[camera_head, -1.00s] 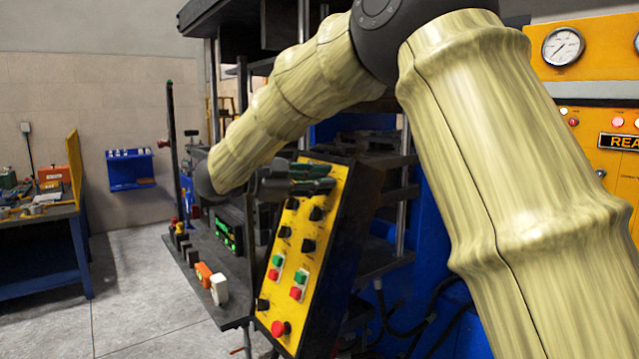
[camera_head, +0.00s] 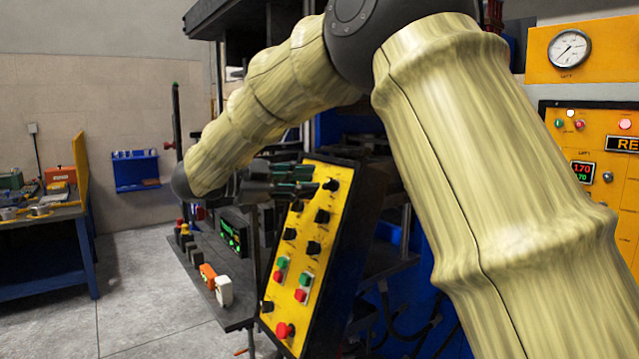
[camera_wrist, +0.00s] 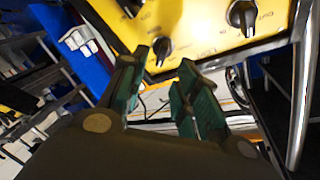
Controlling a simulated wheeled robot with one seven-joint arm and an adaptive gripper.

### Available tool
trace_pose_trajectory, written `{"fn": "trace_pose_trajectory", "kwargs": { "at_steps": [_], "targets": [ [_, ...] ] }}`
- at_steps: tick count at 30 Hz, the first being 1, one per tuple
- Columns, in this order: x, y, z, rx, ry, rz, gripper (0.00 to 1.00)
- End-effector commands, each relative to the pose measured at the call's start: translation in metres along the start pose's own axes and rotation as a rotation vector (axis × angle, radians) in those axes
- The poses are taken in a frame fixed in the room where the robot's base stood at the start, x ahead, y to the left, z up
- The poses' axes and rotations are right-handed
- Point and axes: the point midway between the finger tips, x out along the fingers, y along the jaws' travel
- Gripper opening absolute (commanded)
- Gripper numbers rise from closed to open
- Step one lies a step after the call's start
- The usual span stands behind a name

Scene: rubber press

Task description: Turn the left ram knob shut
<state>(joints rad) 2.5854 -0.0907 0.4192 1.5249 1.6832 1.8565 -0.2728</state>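The yellow control panel (camera_head: 300,262) is tilted, with black knobs in two columns above red and green buttons. My gripper (camera_head: 308,181) is at the panel's upper left edge, its green-padded fingers apart. In the wrist view, my open gripper (camera_wrist: 165,66) points at a black knob (camera_wrist: 160,47) just beyond the fingertips, roughly in line with the gap. Lettering beside that knob looks like "LEFT", but which ram it serves is not clearly readable. A second black knob (camera_wrist: 243,14) is farther right. The fingers hold nothing; contact with the knob is not visible.
A dark shelf (camera_head: 200,285) with small orange and white boxes lies left of the panel. A blue workbench (camera_head: 45,250) stands at far left, with open floor (camera_head: 140,270) between. An orange console (camera_head: 600,200) is at right.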

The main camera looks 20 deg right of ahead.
Motion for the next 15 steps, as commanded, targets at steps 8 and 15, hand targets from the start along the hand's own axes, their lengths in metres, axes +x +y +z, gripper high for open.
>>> {"fn": "trace_pose_trajectory", "kwargs": {
  "at_steps": [8, 15],
  "targets": [
    [-0.048, 0.0, 0.001, 0.0, 0.0, 0.0, 0.31],
    [-0.066, 0.0, 0.001, -0.001, 0.001, 0.0, 0.31]
  ]
}}
